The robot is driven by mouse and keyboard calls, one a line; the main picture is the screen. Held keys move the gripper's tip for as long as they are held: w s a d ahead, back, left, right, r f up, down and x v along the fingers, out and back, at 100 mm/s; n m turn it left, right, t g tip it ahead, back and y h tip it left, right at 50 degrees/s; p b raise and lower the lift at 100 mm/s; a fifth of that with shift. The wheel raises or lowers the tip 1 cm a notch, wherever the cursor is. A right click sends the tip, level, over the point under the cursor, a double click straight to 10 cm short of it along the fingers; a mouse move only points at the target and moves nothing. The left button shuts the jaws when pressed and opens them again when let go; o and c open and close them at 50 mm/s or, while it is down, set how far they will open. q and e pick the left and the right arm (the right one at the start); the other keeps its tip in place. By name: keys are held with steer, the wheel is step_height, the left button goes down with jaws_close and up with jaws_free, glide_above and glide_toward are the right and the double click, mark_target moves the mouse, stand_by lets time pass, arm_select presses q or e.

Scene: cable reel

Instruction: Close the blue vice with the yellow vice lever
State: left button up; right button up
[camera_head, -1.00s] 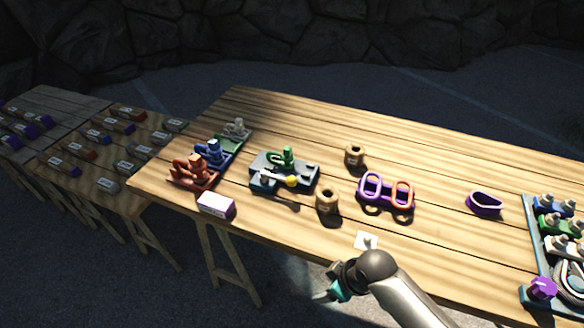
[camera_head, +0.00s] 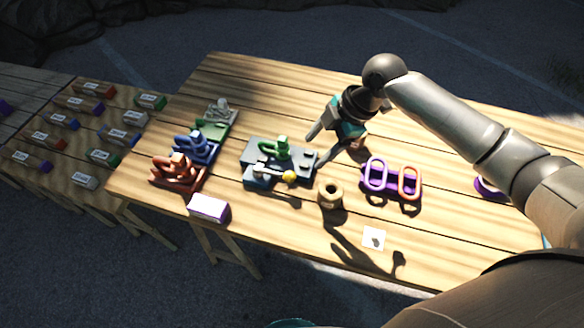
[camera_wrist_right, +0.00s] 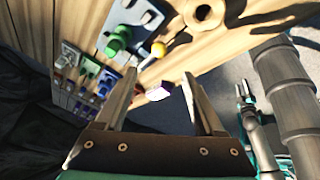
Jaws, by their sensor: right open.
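The vice (camera_head: 259,180) has a dark blue-grey body and stands on the table. Its lever ends in a yellow ball (camera_head: 289,177) at the front right of the vice. A green looped part (camera_head: 275,149) stands at the vice's back. My right gripper (camera_head: 318,148) is open and empty, just right of the vice and apart from the lever in the picture. In the right wrist view, the yellow ball (camera_wrist_right: 158,49) shows beyond the open fingers (camera_wrist_right: 160,78), near the green part (camera_wrist_right: 118,38). The left gripper is not in view.
A tan spool (camera_head: 330,194) stands right of the vice, and a purple-and-orange double-ring part (camera_head: 392,180) lies further right. Red (camera_head: 178,172), blue (camera_head: 195,147) and green (camera_head: 215,123) holders stand to the left. A white-and-purple box (camera_head: 208,208) sits near the front edge.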

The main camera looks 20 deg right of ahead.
mark_target(293, 174)
steer(key=b+x, duration=0.1)
steer(key=x, duration=1.1)
steer(key=shift+w+f, duration=0.1)
steer(key=shift+f, duration=0.3)
jaws_close()
stand_by(0.7)
